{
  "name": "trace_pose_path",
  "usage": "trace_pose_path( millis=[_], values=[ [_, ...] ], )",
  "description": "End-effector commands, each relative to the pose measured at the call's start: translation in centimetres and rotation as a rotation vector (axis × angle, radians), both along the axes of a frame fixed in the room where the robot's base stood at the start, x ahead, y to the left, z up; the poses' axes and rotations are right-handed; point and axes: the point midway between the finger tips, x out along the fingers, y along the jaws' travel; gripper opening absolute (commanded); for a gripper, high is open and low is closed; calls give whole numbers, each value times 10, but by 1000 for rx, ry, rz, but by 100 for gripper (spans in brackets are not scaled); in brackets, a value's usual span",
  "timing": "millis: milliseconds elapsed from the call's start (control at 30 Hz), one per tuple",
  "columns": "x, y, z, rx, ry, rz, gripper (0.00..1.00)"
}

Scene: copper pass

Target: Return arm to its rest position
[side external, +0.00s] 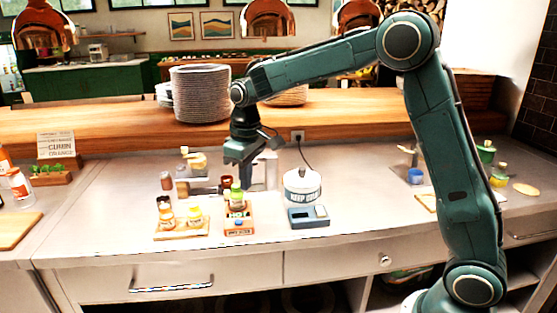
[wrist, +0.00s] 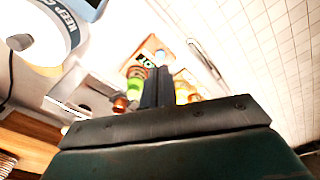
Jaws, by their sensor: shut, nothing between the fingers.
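The fingers look close above the green-capped bottle; the exact gap cannot be told.
A wooden board (side external: 172,236) with several small jars lies left of the box. A white lettered pot (side external: 302,190) and a blue-grey scale (side external: 308,217) stand to the right. Plate stacks (side external: 200,95) sit on the raised wooden shelf behind. The front right counter is mostly clear.

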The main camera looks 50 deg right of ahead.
Motion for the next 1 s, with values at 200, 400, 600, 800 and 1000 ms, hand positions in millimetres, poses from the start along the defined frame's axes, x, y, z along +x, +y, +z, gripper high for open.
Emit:
trace_pose_path(
  millis=[200,400,600,800,1000],
  values=[
    [-41,-1,37,4,-64,-33,0],
    [-80,-2,62,8,-119,-62,0],
    [-120,-3,80,15,-175,-90,0],
    [-161,-3,90,22,-231,-120,0],
    [-202,-4,92,32,-284,-148,0]
  ],
)
